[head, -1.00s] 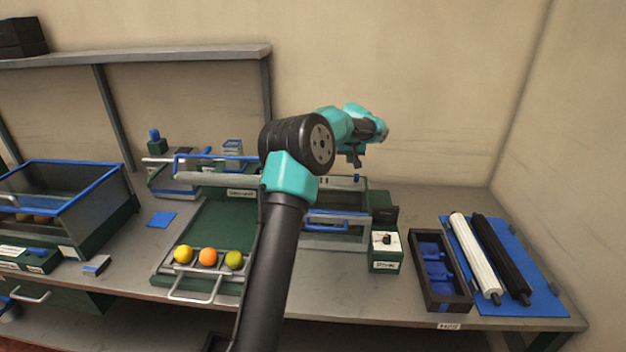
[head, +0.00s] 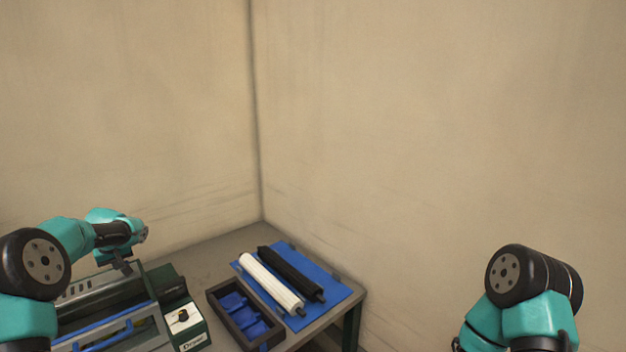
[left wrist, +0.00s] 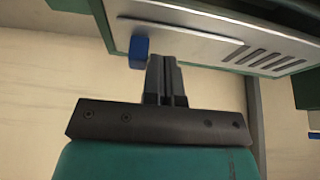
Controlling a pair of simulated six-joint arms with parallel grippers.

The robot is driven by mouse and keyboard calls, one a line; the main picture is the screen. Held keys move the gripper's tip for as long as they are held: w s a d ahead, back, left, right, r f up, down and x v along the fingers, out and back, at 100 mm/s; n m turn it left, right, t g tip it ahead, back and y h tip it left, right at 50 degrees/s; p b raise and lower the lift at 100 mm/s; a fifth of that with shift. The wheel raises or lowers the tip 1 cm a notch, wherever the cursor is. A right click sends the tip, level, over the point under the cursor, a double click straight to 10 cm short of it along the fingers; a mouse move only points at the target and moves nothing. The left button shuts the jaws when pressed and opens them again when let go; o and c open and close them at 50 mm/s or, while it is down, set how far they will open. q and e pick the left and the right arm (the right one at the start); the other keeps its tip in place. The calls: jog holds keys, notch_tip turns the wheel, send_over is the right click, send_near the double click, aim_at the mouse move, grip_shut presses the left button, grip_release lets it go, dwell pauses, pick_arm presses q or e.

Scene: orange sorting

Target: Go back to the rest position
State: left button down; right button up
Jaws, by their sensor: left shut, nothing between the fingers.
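My left arm comes in from the left in the head view, teal and black. Its small dark gripper (head: 122,266) is above the slotted top of the dryer (head: 78,289). In the left wrist view the two fingers (left wrist: 164,72) are together with nothing between them. They point towards a silver slotted panel (left wrist: 215,38), with a blue knob (left wrist: 139,52) just left of the fingertips. I cannot tell whether they touch the panel. My right arm shows at the lower right of the head view, but its gripper is out of view.
A green box with a white dial panel (head: 184,317) stands at the dryer's right. A dark tray (head: 264,343) with blue inserts sits beside it. A white roller (head: 270,280) and a black roller (head: 290,272) lie on a blue mat (head: 335,287). Walls meet behind the table corner.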

aim_at(93, 281)
pick_arm(q)
notch_tip(93, 281, up, 6)
jog(key=r, duration=0.1)
notch_tip(93, 281, down, 8)
jog(key=shift+r, duration=0.15)
jog(key=s+a, duration=0.5)
jog(key=shift+s+a, duration=0.1)
jog(key=shift+a, duration=0.2)
dwell(0.4)
dwell(0.3)
